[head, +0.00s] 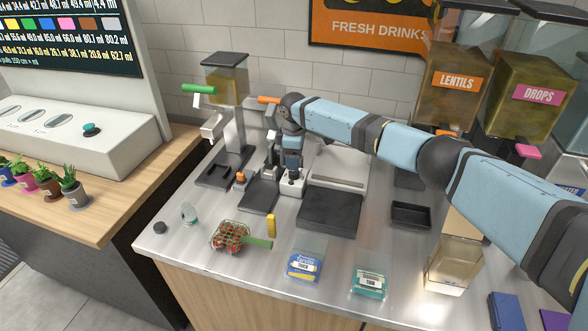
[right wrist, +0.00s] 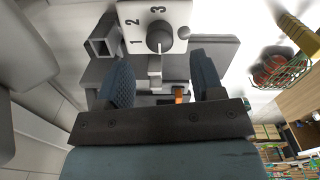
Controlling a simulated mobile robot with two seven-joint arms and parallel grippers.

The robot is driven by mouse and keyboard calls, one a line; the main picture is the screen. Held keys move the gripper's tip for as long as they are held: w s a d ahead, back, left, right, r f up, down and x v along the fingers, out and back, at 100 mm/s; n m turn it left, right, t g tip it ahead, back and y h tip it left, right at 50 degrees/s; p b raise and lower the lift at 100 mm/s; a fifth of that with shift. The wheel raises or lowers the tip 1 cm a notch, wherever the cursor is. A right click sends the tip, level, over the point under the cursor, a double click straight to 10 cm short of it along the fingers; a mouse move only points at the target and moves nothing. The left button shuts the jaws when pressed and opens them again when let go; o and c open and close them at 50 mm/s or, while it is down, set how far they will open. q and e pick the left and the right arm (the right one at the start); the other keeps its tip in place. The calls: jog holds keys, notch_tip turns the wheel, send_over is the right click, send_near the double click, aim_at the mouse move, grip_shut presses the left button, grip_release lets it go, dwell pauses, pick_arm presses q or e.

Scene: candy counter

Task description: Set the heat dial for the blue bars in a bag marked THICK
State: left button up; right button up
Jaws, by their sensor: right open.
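The heat dial (right wrist: 160,37) is a dark round knob on a white plate marked 1, 2 and 3 in the right wrist view. In the head view my right gripper (head: 291,168) points down over the white dial plate (head: 291,188). A clear bag with a blue label (head: 304,266) lies at the counter's front. A teal-labelled bag (head: 369,281) lies to its right. My left gripper is not in view.
A wire basket with red items (head: 230,237) and a green handle sits front left, with a yellow piece (head: 271,225) beside it. A black plate (head: 331,211) and a small black tray (head: 411,215) lie mid-counter. Dispensers labelled LENTILS (head: 455,83) and DROPS (head: 535,95) stand at the right.

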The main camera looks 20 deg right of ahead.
aim_at(294, 174)
notch_tip(294, 174, down, 4)
jog(key=shift+f, duration=0.2)
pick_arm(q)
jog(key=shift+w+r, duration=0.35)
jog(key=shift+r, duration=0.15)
pick_arm(e)
jog(key=shift+w+f, duration=0.1)
jog(key=shift+f, duration=0.55)
jog(key=c, duration=0.9)
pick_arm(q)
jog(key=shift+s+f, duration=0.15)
